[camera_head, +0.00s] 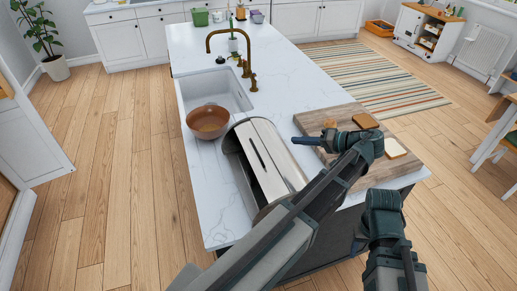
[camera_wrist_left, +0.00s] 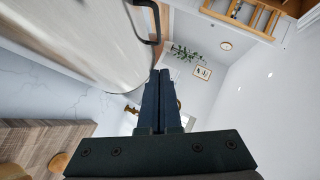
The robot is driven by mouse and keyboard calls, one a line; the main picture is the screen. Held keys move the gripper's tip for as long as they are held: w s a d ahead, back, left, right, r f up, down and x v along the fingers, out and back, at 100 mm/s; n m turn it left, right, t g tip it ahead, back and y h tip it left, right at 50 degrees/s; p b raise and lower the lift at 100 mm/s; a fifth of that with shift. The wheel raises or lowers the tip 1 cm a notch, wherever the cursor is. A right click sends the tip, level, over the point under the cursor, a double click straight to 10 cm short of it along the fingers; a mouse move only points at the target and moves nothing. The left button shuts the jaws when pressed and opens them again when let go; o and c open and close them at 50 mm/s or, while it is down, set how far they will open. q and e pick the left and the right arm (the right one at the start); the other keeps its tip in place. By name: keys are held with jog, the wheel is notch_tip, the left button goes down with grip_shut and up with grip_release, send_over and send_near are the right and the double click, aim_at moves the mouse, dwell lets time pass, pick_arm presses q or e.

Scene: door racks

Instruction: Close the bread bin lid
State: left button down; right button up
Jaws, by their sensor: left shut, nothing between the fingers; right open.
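The metallic bread bin (camera_head: 284,166) stands on the white island counter. A dark gap shows along its left side, and its lid, with a dark handle strip (camera_head: 257,152), lies over the top. In the left wrist view the bin's pale curved side (camera_wrist_left: 75,40) fills the upper left, with the dark handle (camera_wrist_left: 155,22) at its edge. My left gripper (camera_head: 296,140) is shut and empty, just right of the bin's far end, pointing left. Its closed fingers (camera_wrist_left: 158,88) show below the handle, apart from it. My right gripper (camera_head: 360,245) is low at the right, away from the bin; its fingertips are barely visible.
A brown bowl (camera_head: 208,121) sits by the sink (camera_head: 213,88), left of the bin. A brass faucet (camera_head: 247,65) stands behind. A wooden board (camera_head: 318,121) with bread slices lies to the right, under my left wrist.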

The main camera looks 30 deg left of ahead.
pick_arm(q)
jog(key=b, duration=0.4)
send_over(265, 157)
jog(key=w+d, duration=0.2)
jog(key=w, duration=0.1)
jog(key=f, duration=0.4)
jog(key=shift+s+a, duration=0.1)
jog(key=shift+s, duration=0.1)
jog(key=shift+s+a+f+b, duration=0.55)
jog(key=shift+s+a+b, duration=0.05)
jog(key=shift+s, duration=0.25)
jog(key=shift+s+a+f, duration=0.25)
jog(key=shift+s+a, duration=0.15)
